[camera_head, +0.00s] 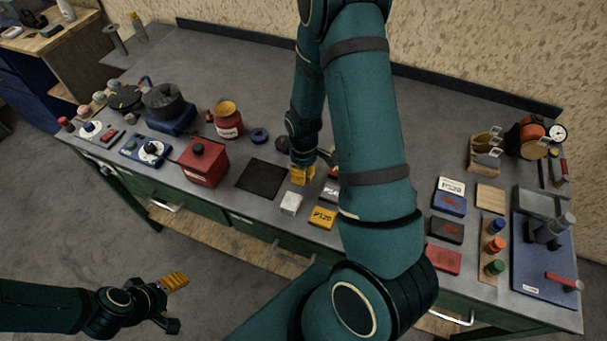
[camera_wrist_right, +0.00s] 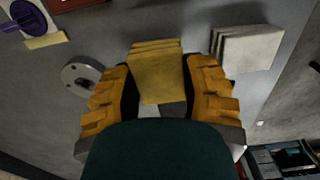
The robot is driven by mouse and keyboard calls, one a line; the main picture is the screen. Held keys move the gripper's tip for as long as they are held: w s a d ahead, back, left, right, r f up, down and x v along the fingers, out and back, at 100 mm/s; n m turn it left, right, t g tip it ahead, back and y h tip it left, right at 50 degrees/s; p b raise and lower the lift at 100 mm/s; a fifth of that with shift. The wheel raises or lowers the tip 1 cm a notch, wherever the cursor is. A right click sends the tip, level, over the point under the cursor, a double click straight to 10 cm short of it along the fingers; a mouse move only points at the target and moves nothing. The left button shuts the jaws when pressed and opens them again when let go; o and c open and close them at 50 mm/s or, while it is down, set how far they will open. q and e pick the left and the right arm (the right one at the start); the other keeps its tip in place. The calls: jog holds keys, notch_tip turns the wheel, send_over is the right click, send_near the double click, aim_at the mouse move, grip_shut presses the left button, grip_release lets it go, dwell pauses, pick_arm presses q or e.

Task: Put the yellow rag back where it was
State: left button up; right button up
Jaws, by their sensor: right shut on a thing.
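The yellow rag (camera_wrist_right: 155,78) is a folded, layered yellow piece between the two orange-padded fingers of my right gripper (camera_wrist_right: 163,88) in the right wrist view. The gripper is shut on it. In the head view my right gripper (camera_head: 304,173) is low over the bench, just right of a dark square mat (camera_head: 262,179); the rag cannot be clearly told from the yellow finger there. A folded whitish rag (camera_wrist_right: 250,48) lies close to the right finger; it also shows in the head view (camera_head: 291,203). My left gripper (camera_head: 172,302) is open and empty over the floor.
A yellow P120 block (camera_head: 322,217) lies near the bench's front edge. A red can (camera_head: 204,162) stands left of the mat. Coloured boxes (camera_head: 447,230) and a blue tool mat (camera_head: 540,262) are at the right. The bench's back middle (camera_head: 255,75) is clear.

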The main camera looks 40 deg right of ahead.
notch_tip(320, 180, down, 3)
jog(key=shift+w+r, duration=0.1)
jog(key=shift+r, duration=0.05)
jog(key=shift+f+b, duration=0.2)
jog(key=shift+b, duration=0.1)
jog(key=o, duration=0.8)
jog(key=shift+r, duration=0.1)
